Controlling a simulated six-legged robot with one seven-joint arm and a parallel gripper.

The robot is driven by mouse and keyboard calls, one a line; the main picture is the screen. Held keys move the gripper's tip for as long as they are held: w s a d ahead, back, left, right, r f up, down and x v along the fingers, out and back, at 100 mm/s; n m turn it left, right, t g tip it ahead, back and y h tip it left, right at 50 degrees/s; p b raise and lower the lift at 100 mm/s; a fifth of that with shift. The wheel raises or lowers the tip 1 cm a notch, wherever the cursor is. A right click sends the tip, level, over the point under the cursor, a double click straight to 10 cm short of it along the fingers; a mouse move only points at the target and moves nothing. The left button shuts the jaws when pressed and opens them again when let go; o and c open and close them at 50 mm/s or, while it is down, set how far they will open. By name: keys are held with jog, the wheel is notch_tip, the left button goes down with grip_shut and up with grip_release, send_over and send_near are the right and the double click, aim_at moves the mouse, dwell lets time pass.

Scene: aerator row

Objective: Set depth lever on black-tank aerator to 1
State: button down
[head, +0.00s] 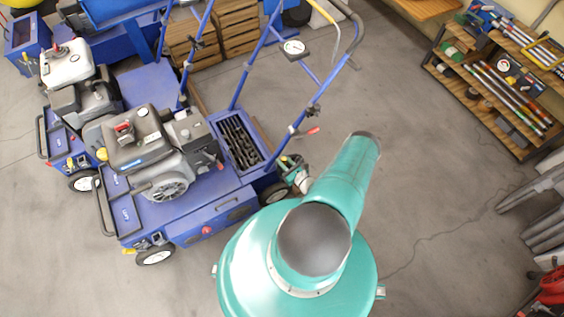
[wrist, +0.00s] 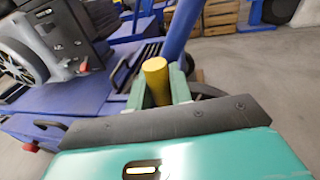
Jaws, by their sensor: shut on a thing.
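The black-tank aerator (head: 185,208) is a blue machine with a dark tank (head: 137,138) on its engine. It stands left of centre in the head view. My gripper (head: 290,166) is at its rear right corner, close to the wheel. In the wrist view my gripper (wrist: 158,88) is shut on the yellow knob of the depth lever (wrist: 155,72), which stands up between the green fingers. The lever's lower part and any scale marks are hidden, so I cannot read its setting.
A similar aerator with a white tank (head: 67,64) stands close at the left. Blue handle bars with a round dial (head: 295,48) rise near my arm. Wooden crates (head: 235,28) are behind, and a tool shelf (head: 500,75) is at the right. The floor between is clear.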

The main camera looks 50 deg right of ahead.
jog(key=shift+a, duration=0.15)
jog(key=c, duration=1.3)
grip_release()
jog(key=shift+s, duration=0.1)
jog(key=s, duration=0.9)
jog(key=s+a+r, duration=0.1)
jog(key=s, duration=0.3)
jog(key=shift+s, duration=0.3)
